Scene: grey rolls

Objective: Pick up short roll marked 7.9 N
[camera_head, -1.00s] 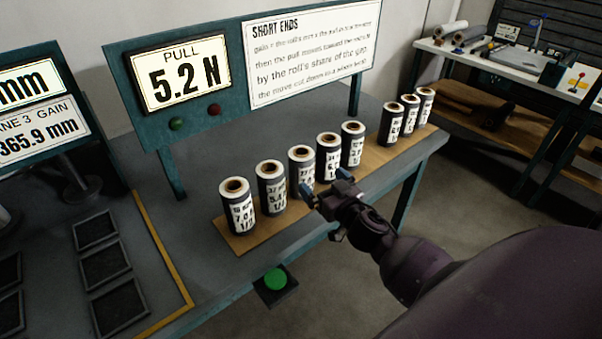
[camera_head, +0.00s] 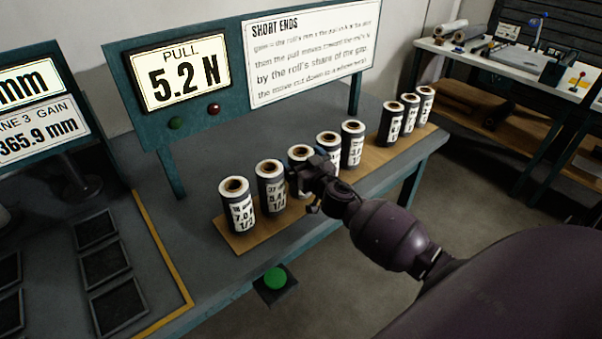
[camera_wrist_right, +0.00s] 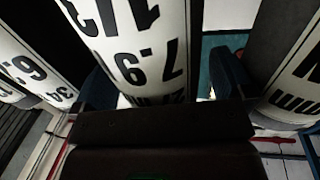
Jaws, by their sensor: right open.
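The short roll marked 7.9 (camera_wrist_right: 140,45) fills the middle of the right wrist view, its label upside down there. My right gripper (camera_wrist_right: 163,88) is open, with one dark finger on each side of this roll; I cannot tell whether they touch it. In the head view my right gripper (camera_head: 304,176) is at the third roll from the left (camera_head: 299,152), hiding most of its label. That roll stands upright on the wooden strip (camera_head: 235,243). My left gripper is not in view.
Neighbouring rolls stand close on both sides, one (camera_head: 270,186) to the left and one (camera_head: 328,144) to the right. Several more rolls share the strip. A panel reading PULL 5.2 N (camera_head: 181,74) stands behind. A green button (camera_head: 275,279) sits at the table's front edge.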

